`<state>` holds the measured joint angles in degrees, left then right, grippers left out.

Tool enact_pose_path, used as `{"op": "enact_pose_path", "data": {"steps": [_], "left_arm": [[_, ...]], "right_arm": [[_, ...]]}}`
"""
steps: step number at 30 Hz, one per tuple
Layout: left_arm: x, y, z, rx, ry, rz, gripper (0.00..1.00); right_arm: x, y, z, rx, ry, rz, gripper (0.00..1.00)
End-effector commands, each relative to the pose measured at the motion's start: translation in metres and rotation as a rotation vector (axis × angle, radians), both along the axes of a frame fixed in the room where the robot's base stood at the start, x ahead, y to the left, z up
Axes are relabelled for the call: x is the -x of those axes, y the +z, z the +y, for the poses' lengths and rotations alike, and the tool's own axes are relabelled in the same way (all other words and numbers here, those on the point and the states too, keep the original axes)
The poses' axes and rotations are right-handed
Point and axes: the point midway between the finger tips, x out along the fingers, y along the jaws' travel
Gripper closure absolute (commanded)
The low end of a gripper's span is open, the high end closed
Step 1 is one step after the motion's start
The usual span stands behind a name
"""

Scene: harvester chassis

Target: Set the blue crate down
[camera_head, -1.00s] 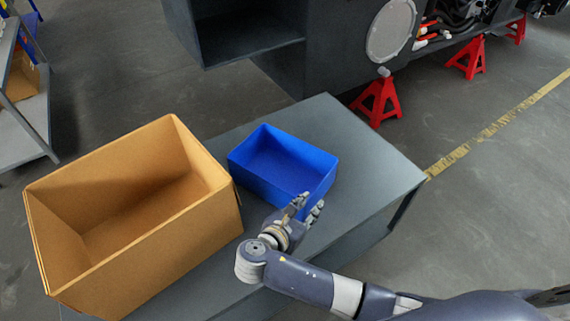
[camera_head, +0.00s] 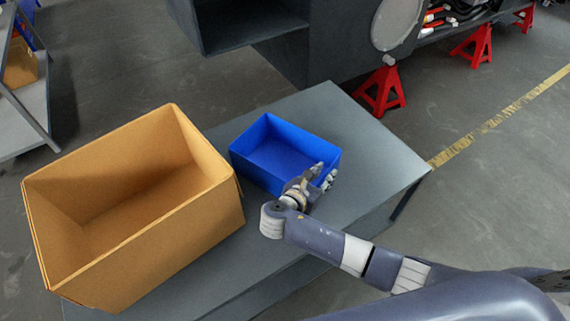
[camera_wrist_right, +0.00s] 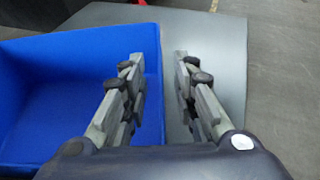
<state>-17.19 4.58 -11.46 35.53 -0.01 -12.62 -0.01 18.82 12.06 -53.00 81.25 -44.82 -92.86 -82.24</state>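The blue crate (camera_head: 262,170) is open-topped and looks empty. It appears to rest upright on the grey table (camera_head: 370,150), right of the cardboard box. It fills the left of the right wrist view (camera_wrist_right: 60,110). My right gripper (camera_head: 325,178) is at the crate's near right side. In the wrist view its two fingers (camera_wrist_right: 158,85) stand apart, one over the crate's inside and one outside its wall. I see a gap between the fingers and no clear grip on the wall. My left gripper is not in view.
A large open cardboard box (camera_head: 190,225) stands close to the crate on the left of the table. The table top right of the crate is clear. The dark chassis (camera_head: 330,45) and red stands (camera_head: 380,92) are behind. A grey shelf (camera_head: 22,105) stands at far left.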

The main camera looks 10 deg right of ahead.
Motion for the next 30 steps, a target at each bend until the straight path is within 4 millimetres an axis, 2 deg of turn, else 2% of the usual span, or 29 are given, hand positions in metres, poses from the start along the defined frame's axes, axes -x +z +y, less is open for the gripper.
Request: {"op": "enact_pose_path", "data": {"steps": [4, 12, 13, 16, 30], "left_arm": [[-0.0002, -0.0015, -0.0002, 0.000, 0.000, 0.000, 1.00], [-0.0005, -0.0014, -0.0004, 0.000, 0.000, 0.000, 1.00], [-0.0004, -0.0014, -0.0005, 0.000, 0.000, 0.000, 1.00], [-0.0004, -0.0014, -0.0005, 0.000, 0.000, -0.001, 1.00], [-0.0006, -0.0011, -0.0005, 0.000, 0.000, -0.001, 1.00]], "right_arm": [[-0.0105, -0.0072, -0.0126, 0.002, 0.000, 0.002, 0.73], [-0.0122, -0.0082, -0.0143, 0.000, 0.000, 0.001, 0.73], [-0.0122, -0.0082, -0.0143, 0.000, 0.000, 0.001, 0.78], [-0.0121, -0.0082, -0.0141, -0.001, 0.000, 0.002, 1.00], [-0.0130, -0.0064, -0.0137, -0.002, 0.001, -0.003, 1.00]]}}
